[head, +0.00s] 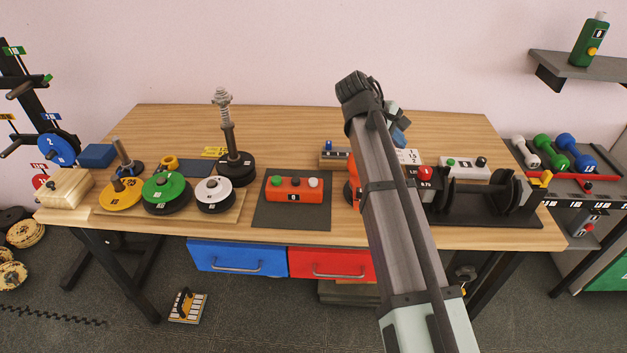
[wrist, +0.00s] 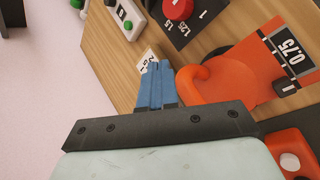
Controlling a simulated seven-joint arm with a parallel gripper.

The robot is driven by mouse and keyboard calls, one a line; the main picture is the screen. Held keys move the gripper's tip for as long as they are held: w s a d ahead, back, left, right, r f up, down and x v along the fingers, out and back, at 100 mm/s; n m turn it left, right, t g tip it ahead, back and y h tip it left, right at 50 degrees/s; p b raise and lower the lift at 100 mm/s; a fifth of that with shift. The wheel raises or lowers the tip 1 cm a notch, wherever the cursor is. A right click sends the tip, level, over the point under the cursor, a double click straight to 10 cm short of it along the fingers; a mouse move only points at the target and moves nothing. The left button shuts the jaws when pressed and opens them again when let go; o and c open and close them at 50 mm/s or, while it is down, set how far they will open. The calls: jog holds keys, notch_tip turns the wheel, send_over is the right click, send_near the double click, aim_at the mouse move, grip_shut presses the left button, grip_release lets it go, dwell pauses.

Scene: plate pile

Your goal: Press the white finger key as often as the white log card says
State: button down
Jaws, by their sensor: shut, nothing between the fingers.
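My gripper (wrist: 159,70) has blue fingers, shut together and empty. In the head view the gripper (head: 399,138) is mostly hidden behind my arm, over the back right of the table. A white card (head: 408,156) with dark figures lies near it; in the wrist view the card (wrist: 146,62) is partly covered by the fingertips and I cannot read it surely. The wrist view shows a white key (wrist: 290,161) at lower right.
A red knob (wrist: 178,8) and an orange handled thing (wrist: 235,80) are close to the fingers. Weight plates (head: 168,188) fill the left.

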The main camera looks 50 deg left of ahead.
aim_at(310, 182)
jog(key=s+a+n+y, duration=0.1)
jog(key=s+a+n, duration=0.2)
jog(key=s+a, duration=0.3)
jog(key=s+a+n+t+y, duration=0.1)
jog(key=s+a+n, duration=0.2)
jog(key=s+a, duration=0.4)
jog(key=s, duration=0.4)
jog(key=shift+s+a+r+t, duration=0.15)
jog(key=shift+s+r+t, duration=0.1)
jog(key=shift+s+t, duration=0.05)
jog(key=shift+f, duration=0.1)
jog(key=shift+f, duration=4.3)
jog(key=shift+f, duration=1.05)
jog(key=shift+r, duration=1.05)
